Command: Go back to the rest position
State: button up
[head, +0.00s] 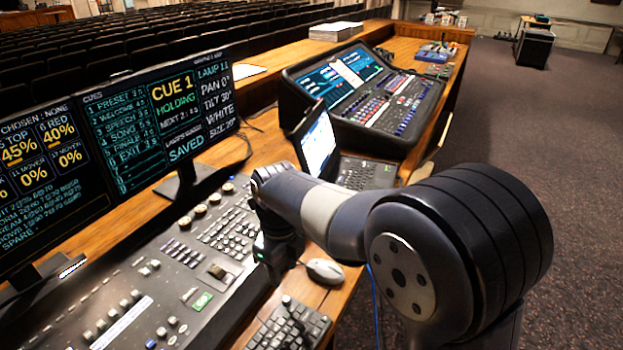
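My gripper (274,262) hangs at the end of my arm, over the right part of the lighting console (160,290), left of the white mouse (325,271). It is dark and small in the view, and my arm partly covers it. I cannot see whether its fingers are apart or closed, or whether they touch the console. A small green light shows on its side. My arm reaches in from the lower right and bends down at the wrist.
Two monitors (160,120) stand behind the lighting console. An open laptop (318,140) and a sound mixer (370,95) sit further back on the wooden desk. A keyboard (290,325) lies at the near edge. Carpeted floor (560,170) on the right is mostly clear.

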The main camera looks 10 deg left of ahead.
aim_at(286, 299)
notch_tip(286, 299, down, 10)
jog(key=shift+r, duration=0.1)
dwell(0.4)
